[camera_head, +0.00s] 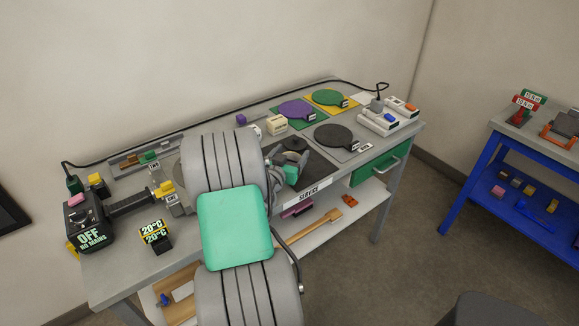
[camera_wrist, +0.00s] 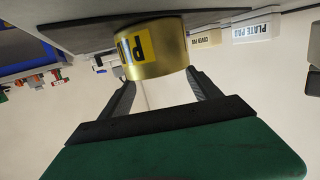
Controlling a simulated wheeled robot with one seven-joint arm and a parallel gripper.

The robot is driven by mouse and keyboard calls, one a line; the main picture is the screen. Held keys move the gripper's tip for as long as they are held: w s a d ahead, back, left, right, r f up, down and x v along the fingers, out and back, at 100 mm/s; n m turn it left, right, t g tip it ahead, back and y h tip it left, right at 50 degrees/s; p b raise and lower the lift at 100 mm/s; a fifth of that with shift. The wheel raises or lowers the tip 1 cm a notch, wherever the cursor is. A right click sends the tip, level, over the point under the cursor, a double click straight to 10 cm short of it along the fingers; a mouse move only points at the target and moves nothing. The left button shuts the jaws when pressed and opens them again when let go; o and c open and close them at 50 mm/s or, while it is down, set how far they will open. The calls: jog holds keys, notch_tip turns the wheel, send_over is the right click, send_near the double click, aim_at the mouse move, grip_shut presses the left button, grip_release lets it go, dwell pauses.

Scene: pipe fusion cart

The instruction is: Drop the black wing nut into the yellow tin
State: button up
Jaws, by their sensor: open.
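In the wrist view, which is upside down, a gold-yellow tin (camera_wrist: 155,48) with a yellow label stands on a grey surface. My gripper (camera_wrist: 160,82) is open, its two dark fingers apart and pointing toward the tin. The tin overlaps the gap between the fingertips; I cannot tell whether they touch it. In the head view my gripper (camera_head: 289,168) is at the bench's middle, partly hidden behind my arm. I cannot make out the tin there. I cannot pick out the black wing nut in either view; my arm hides part of the bench.
The grey bench (camera_head: 120,262) holds a black "OFF" box (camera_head: 88,222) at left. Round purple (camera_head: 296,110), green (camera_head: 328,97) and black (camera_head: 334,137) paddles lie at the back and right. A green drawer (camera_head: 378,168) is below. A blue-framed table (camera_head: 472,180) stands at right, with open floor between.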

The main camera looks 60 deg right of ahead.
jog(key=a, duration=0.2)
jog(key=a+b, duration=0.1)
jog(key=a, duration=0.2)
jog(key=a+r+b, duration=0.1)
jog(key=a, duration=0.1)
jog(key=shift+s+a, duration=0.3)
jog(key=shift+s, duration=0.1)
jog(key=shift+a, duration=0.1)
jog(key=shift+r, duration=0.1)
jog(key=shift+s, duration=0.1)
